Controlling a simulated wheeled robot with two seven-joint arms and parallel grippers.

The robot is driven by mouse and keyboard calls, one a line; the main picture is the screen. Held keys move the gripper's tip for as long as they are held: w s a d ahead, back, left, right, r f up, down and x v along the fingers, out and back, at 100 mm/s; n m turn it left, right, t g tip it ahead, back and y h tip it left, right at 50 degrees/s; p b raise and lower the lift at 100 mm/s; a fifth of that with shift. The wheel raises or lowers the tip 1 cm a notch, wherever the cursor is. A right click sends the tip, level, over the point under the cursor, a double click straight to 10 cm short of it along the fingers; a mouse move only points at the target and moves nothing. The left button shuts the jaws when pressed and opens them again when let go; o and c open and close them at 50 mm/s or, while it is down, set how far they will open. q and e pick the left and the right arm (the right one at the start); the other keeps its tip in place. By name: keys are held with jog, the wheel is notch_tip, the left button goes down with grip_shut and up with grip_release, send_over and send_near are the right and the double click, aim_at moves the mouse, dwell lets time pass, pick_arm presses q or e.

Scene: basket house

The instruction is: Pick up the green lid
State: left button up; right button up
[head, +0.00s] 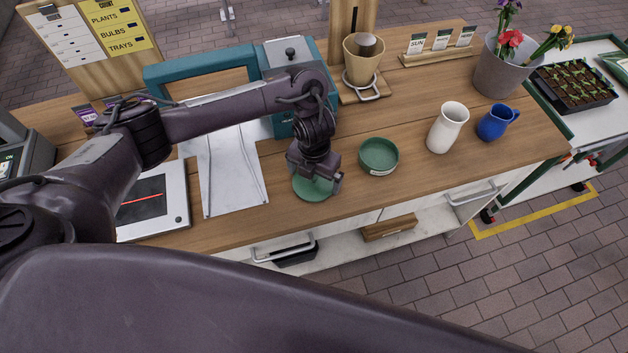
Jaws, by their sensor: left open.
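The green lid (312,190) is a flat round disc lying on the wooden counter near its front edge. My left gripper (316,183) points down right over the lid and hides its upper part. The jaws are open; I cannot tell whether the fingertips touch the lid. A round green dish (379,157) stands open on the counter just right of the gripper. My right gripper does not show.
A white vase (447,127) and a blue jug (497,123) stand to the right on the wooden counter (415,100). White paper (232,165) and a flat scale (160,200) lie left. A teal machine (285,75) stands behind the gripper.

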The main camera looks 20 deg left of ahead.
pick_arm(q)
jog(key=c, duration=0.7)
jog(key=shift+r, duration=0.15)
